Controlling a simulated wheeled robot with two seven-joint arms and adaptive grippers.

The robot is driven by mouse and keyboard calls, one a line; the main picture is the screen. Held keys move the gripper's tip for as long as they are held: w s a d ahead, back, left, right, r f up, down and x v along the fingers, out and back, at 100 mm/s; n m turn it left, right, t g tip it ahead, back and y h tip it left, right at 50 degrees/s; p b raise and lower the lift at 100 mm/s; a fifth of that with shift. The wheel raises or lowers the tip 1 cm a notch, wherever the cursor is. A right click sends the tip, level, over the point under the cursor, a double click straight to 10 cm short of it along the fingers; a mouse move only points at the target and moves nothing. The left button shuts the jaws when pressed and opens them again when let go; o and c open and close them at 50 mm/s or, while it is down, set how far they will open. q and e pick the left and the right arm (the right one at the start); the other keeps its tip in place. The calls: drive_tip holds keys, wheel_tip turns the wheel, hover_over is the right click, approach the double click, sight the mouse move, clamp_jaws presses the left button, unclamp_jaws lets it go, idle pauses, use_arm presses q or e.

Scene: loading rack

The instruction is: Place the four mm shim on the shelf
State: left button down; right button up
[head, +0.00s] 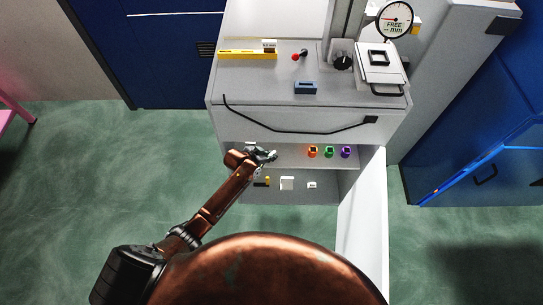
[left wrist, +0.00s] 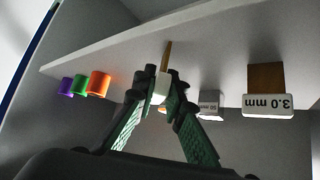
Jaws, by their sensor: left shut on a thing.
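My left gripper (head: 266,155) is inside the open front of the grey cabinet, at the left end of its shelf (head: 290,161). In the left wrist view my left gripper (left wrist: 160,85) is shut on a shim (left wrist: 167,56) with a white body and a thin brass-brown strip standing out beyond the fingertips. Its label cannot be read, so I cannot tell its thickness. The pale shelf (left wrist: 220,35) shows behind it; I cannot tell whether they touch. My right gripper is out of view.
Orange (head: 312,152), green (head: 329,152) and purple (head: 346,152) rings stand on the shelf's right part. Below are a yellow-and-black item (head: 262,182), a white block (head: 287,183) and a small white piece (head: 311,185). The white open door (head: 362,225) bounds the right side.

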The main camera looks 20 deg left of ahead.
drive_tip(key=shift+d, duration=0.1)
use_arm(q)
drive_tip(key=shift+f, duration=0.1)
drive_tip(key=c, duration=2)
unclamp_jaws()
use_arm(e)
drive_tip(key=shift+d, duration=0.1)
use_arm(q)
drive_tip(key=shift+s+a+r, duration=0.1)
drive_tip(key=shift+s+r, duration=0.1)
drive_tip(key=shift+r, duration=0.1)
drive_tip(key=p+v, duration=0.3)
drive_tip(key=v, duration=0.8)
drive_tip(key=shift+s+r, duration=0.2)
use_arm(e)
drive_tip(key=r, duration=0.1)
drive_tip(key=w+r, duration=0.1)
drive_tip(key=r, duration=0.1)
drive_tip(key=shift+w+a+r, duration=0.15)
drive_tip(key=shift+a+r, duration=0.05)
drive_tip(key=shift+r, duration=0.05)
use_arm(q)
drive_tip(key=shift+f, duration=0.1)
